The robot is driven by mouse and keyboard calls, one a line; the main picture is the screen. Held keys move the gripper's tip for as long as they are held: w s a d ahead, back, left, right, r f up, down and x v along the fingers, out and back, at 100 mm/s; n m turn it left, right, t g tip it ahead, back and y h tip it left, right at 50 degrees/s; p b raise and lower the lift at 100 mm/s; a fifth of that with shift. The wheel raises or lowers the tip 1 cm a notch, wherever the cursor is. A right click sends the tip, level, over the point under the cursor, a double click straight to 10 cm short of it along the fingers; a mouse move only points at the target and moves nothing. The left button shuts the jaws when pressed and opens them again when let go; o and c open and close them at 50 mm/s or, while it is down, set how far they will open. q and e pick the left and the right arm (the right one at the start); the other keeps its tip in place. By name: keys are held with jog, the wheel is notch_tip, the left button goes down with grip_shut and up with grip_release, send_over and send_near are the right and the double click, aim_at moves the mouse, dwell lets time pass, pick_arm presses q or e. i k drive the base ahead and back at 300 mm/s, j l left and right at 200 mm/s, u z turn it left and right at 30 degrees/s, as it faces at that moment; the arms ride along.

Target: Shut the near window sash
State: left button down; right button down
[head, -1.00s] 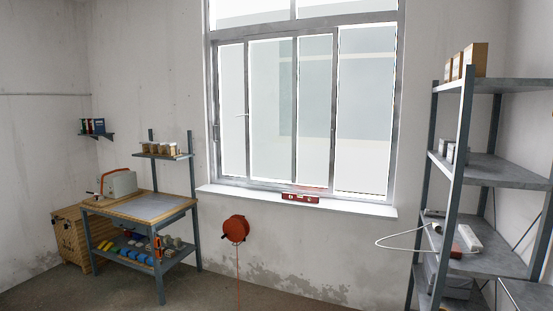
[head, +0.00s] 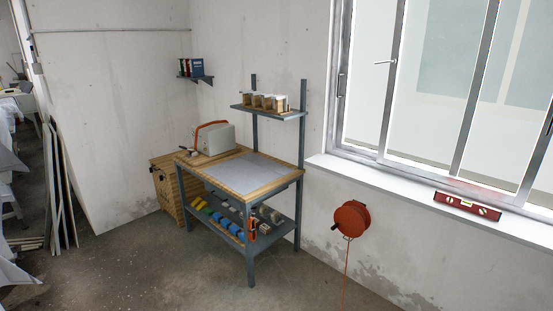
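The window (head: 383,90) fills the upper right of the head view, cut off by the top and right edges. Its grey metal sashes stand side by side in one frame. A small light handle (head: 385,62) sticks out from an upright at the left part, and a longer pull (head: 341,88) sits on the left frame upright. I cannot tell how far the near sash stands open. A white sill (head: 400,187) runs below. Neither of my grippers shows in the head view.
A red spirit level (head: 467,206) lies on the sill. A red cable reel (head: 351,218) hangs on the wall below, its cord trailing down. A workbench (head: 240,178) and wooden crate (head: 166,188) stand left. Boards (head: 58,195) lean at far left. The floor in front is clear.

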aim_at(544, 138)
jog(key=i+j, duration=0.1)
jog(key=i, duration=0.95)
jog(key=i+j, duration=0.1)
jog(key=i, duration=0.95)
